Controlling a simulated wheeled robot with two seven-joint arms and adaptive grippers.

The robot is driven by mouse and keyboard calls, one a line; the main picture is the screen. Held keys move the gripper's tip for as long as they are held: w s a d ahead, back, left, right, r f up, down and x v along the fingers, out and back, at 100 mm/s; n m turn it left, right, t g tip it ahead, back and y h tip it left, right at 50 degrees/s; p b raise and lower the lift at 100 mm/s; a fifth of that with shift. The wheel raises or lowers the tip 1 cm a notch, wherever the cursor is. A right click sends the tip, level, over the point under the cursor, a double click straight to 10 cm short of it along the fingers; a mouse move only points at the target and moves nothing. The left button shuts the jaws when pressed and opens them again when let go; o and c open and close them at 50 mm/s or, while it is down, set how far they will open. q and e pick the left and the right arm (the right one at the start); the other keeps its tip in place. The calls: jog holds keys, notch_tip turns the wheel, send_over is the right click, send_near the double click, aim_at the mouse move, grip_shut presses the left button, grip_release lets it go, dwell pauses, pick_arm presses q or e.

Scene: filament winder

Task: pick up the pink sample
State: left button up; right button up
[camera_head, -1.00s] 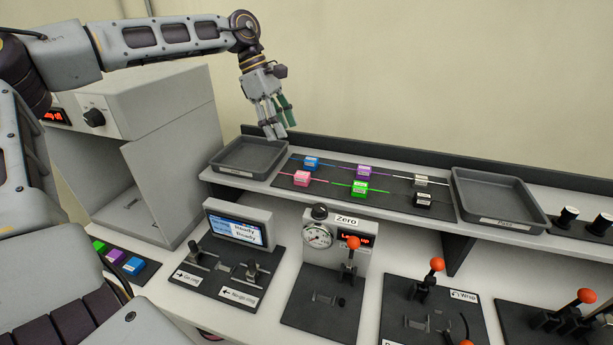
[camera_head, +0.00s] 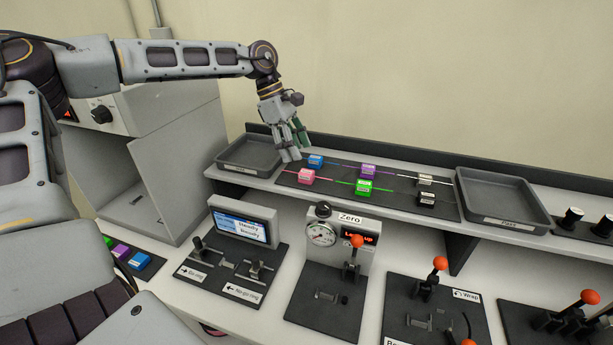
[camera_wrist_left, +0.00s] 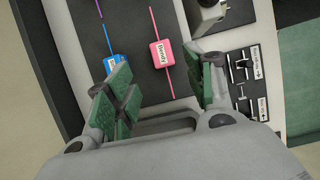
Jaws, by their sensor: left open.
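The pink sample (camera_head: 307,176) is a small pink block with a white label, on a thin pink strand, at the front left of the dark mat (camera_head: 402,197) on the raised shelf. My left gripper (camera_head: 293,152) is open and empty, above and slightly left of the pink sample. In the left wrist view the pink sample (camera_wrist_left: 160,53) lies beyond the open fingers (camera_wrist_left: 155,95), between them in the picture and apart from them. A blue sample (camera_head: 315,161) sits just behind the pink one. It also shows near the left finger in the left wrist view (camera_wrist_left: 115,63). My right gripper is not in view.
Purple (camera_head: 368,172), green (camera_head: 364,187), white (camera_head: 425,180) and black (camera_head: 427,198) samples sit further right on the mat. Grey trays stand at the left (camera_head: 226,169) and right (camera_head: 547,228). Gauge (camera_head: 322,233) and display (camera_head: 241,228) devices stand below the shelf.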

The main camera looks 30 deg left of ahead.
aim_at(306, 171)
pick_arm(q)
jog(key=shift+x, duration=0.85)
jog(key=shift+d+f, duration=0.1)
jog(key=shift+f, duration=0.05)
jog(key=shift+p+x, duration=0.45)
jog(key=shift+x, duration=2)
jog(key=shift+s+d, duration=0.1)
jog(key=shift+s, duration=0.05)
jog(key=c, duration=0.9)
